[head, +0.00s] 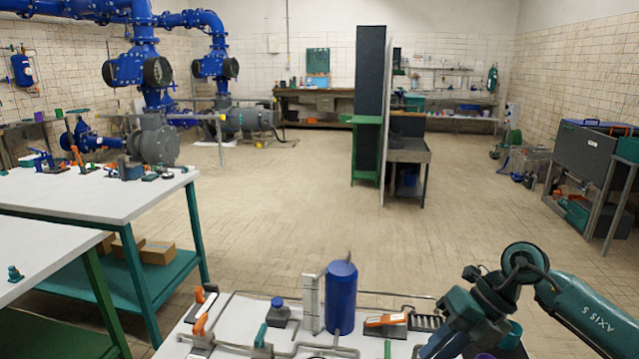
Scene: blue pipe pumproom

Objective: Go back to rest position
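My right arm comes in from the lower right, teal with dark joints, and bends down over the right end of the near white table (236,308). My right gripper (445,342) is at the lower edge of the head view, partly cut off and folded in among the arm links. I cannot make out its fingertips or whether it holds anything. My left arm and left gripper are not in view.
A blue cylinder (341,297), grey pipes, orange-handled clamps (386,321) and a blue-capped part (278,310) crowd the near table. White-topped tables (85,190) stand at left. A partition with a dark cabinet (368,100) stands mid-room. The tiled floor (270,200) between is open.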

